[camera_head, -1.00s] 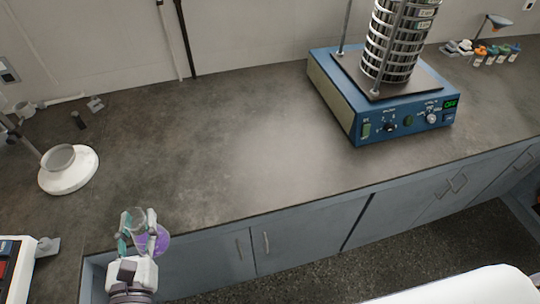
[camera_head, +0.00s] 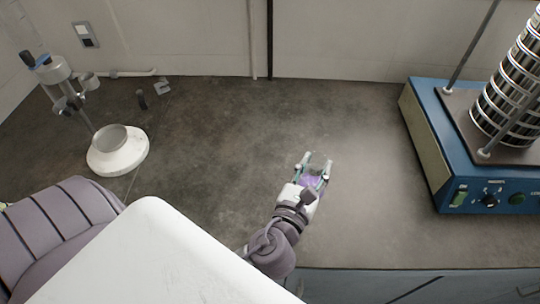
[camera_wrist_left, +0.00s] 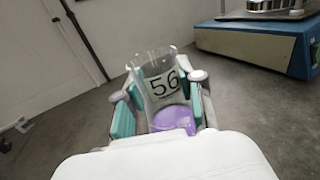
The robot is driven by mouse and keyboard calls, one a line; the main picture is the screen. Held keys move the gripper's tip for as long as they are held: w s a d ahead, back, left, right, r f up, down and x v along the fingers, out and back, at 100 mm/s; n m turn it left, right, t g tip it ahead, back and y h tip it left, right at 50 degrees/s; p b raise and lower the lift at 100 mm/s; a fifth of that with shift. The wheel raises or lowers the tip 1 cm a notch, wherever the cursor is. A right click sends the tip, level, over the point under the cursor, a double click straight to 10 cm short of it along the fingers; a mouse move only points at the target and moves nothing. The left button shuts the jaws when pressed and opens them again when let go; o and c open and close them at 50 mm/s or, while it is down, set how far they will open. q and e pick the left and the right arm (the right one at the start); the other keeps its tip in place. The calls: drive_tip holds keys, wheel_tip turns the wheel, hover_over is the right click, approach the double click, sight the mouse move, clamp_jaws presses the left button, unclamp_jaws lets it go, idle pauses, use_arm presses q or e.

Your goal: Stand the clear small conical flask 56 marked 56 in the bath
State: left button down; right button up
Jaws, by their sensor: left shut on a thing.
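The clear conical flask marked 56 (camera_wrist_left: 163,82) holds purple liquid and shows a black 56 on a white label in the left wrist view. My left gripper (camera_wrist_left: 158,108) is shut on it, with teal pads on either side. In the head view, my left gripper (camera_head: 316,170) holds the flask (camera_head: 310,181) over the grey worktop, partly hiding it. I cannot tell its exact height. A grey round bowl on a white base (camera_head: 118,150), possibly the bath, stands at the left, well away from the flask. My right gripper is not in view.
A blue sieve shaker (camera_head: 455,150) with a sieve stack (camera_head: 510,90) stands at the right. A stand with clamps (camera_head: 62,85) rises behind the bowl. Small items (camera_head: 142,98) lie near the back wall. The middle worktop (camera_head: 225,140) is clear.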

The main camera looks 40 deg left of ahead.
use_arm(q)
drive_tip(key=w+d+f+b, duration=0.1)
drive_tip(key=w+d, duration=0.2)
drive_tip(key=a+f+b, duration=0.1)
drive_tip(key=a+f, duration=0.5)
drive_tip(key=a, duration=0.1)
drive_tip(key=w+a+f+b, duration=0.1)
drive_tip(key=a+f, duration=0.2)
drive_tip(key=f, duration=0.1)
drive_tip(key=shift+a+b, duration=0.3)
drive_tip(key=shift+f, duration=0.2)
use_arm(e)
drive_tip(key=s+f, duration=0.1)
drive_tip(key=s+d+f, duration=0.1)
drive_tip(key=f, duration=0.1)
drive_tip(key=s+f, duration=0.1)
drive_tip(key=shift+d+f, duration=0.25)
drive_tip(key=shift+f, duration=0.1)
use_arm(q)
drive_tip(key=shift+f, duration=0.1)
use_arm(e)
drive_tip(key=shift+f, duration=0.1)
use_arm(q)
drive_tip(key=c, duration=0.7)
unclamp_jaws()
